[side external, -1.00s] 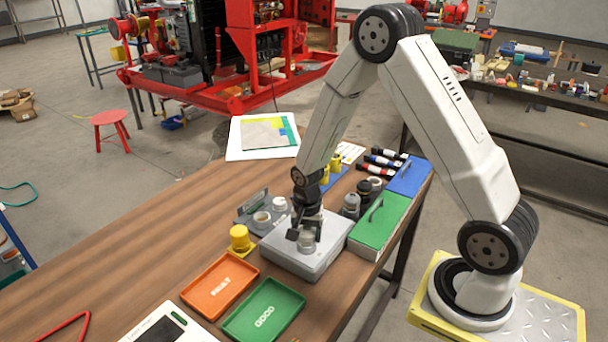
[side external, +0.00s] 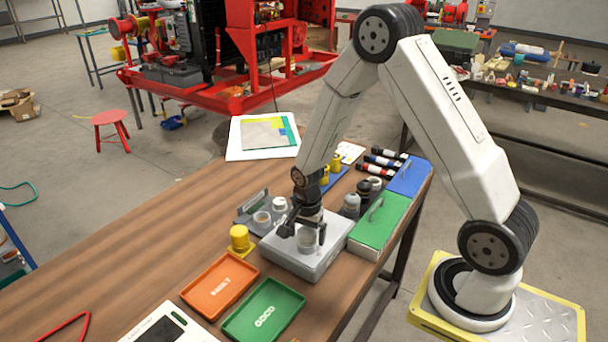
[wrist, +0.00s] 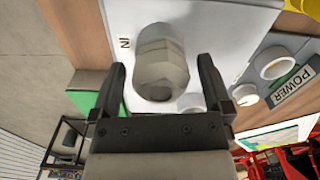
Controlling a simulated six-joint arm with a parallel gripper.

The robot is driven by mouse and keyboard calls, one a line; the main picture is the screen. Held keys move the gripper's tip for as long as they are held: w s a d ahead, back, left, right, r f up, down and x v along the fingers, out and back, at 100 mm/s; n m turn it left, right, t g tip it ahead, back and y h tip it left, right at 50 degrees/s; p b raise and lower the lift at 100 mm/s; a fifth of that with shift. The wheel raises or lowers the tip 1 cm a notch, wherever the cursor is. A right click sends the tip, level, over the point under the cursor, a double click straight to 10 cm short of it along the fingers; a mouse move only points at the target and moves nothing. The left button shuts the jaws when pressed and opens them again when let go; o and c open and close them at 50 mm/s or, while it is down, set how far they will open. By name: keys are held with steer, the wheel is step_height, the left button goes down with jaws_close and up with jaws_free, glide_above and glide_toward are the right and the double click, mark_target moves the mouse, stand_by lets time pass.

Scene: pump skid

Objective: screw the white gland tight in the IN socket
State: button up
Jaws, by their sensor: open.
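The white gland (wrist: 160,62), pale and many-sided, stands on the light grey box beside the IN lettering (wrist: 124,43) in the wrist view. It also shows on top of the box in the side view (side external: 306,241). The gland hides the IN socket, so I cannot see its thread or how deep it sits. My gripper (wrist: 163,82) is open, with one finger on each side of the gland. Gaps show between fingers and gland in the wrist view. In the side view my gripper (side external: 304,228) is low over the box (side external: 283,258).
A grey POWER unit (wrist: 292,88) with round white parts stands beside the box. A yellow part (side external: 239,239), an orange tray (side external: 197,298) and a green GOOD tray (side external: 233,326) lie nearby. A green case (side external: 374,232) is close on the other side. Bare tabletop lies left.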

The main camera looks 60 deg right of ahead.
steer(key=shift+n, duration=2.3)
steer(key=shift+n, duration=0.3)
steer(key=shift+n, duration=2)
steer(key=c, duration=1.2)
steer(key=shift+m, duration=2.3)
